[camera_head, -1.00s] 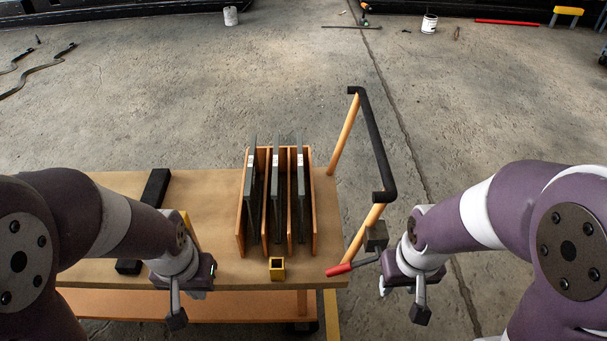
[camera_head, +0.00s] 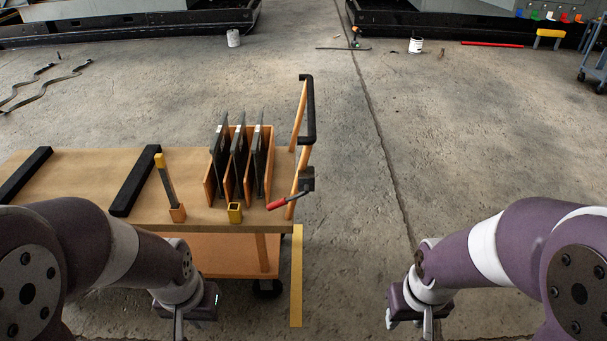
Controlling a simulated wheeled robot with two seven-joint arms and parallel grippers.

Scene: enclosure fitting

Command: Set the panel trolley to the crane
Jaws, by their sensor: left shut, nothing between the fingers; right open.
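The panel trolley (camera_head: 90,170) stands at left with a wooden top and an orange lower shelf (camera_head: 225,255). A wooden rack (camera_head: 268,165) on its right end holds three dark upright panels (camera_head: 238,165). A black push handle (camera_head: 308,110) on orange posts rises at its right end. A red-tipped lever (camera_head: 283,202) sits below the handle. My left gripper (camera_head: 185,318) is shut and empty in front of the trolley, apart from it. My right gripper (camera_head: 408,318) is open and empty over bare floor, right of the trolley. Both fingertips are partly cut off below. I cannot identify the crane.
The middle floor is clear.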

